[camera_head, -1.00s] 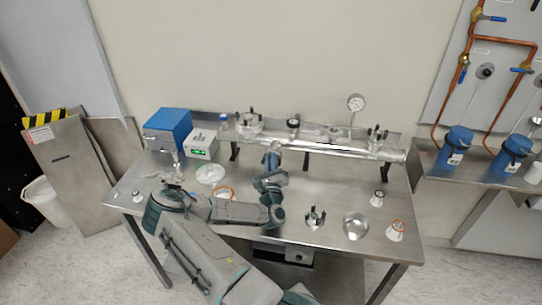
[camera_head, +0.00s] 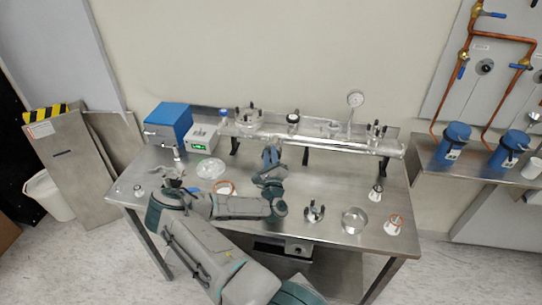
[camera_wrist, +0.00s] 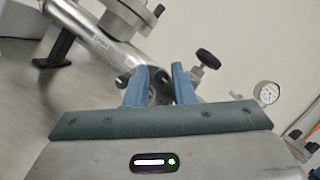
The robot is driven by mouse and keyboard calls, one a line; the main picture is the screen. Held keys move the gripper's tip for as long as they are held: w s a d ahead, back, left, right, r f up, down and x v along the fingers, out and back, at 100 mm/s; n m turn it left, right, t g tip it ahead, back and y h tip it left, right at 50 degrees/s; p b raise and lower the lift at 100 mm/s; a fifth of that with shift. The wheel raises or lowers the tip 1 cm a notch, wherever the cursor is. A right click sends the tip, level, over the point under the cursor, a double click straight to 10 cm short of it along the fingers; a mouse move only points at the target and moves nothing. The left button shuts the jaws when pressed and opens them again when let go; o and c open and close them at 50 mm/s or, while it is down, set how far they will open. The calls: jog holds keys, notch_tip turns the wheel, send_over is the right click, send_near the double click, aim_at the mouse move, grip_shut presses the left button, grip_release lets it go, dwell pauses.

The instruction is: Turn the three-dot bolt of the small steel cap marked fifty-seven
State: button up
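My gripper (camera_wrist: 160,78) shows two blue fingers set apart in the wrist view, with a dark round part (camera_wrist: 162,90) seen in the gap; I cannot tell whether they touch it. A black knob (camera_wrist: 207,58) on a metal stem stands just right of the fingers. In the head view my gripper (camera_head: 271,151) is in front of the long steel tube (camera_head: 330,146). A small cap (camera_head: 293,119) with a dark top sits on the tube just beyond it. Another cap with dark knobs (camera_head: 376,131) is at the tube's right end. No fifty-seven mark or dots are legible.
The steel table (camera_head: 335,185) holds a flange with dark knobs (camera_head: 314,211), a round metal dish (camera_head: 354,220) and small white cones at right. A blue box (camera_head: 168,123) stands at back left. A dial gauge (camera_head: 355,98) rises behind the tube.

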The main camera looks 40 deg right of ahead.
jog(key=b+v, duration=0.3)
jog(key=v, duration=1)
jog(key=shift+s+a, duration=0.25)
jog(key=shift+s, duration=0.1)
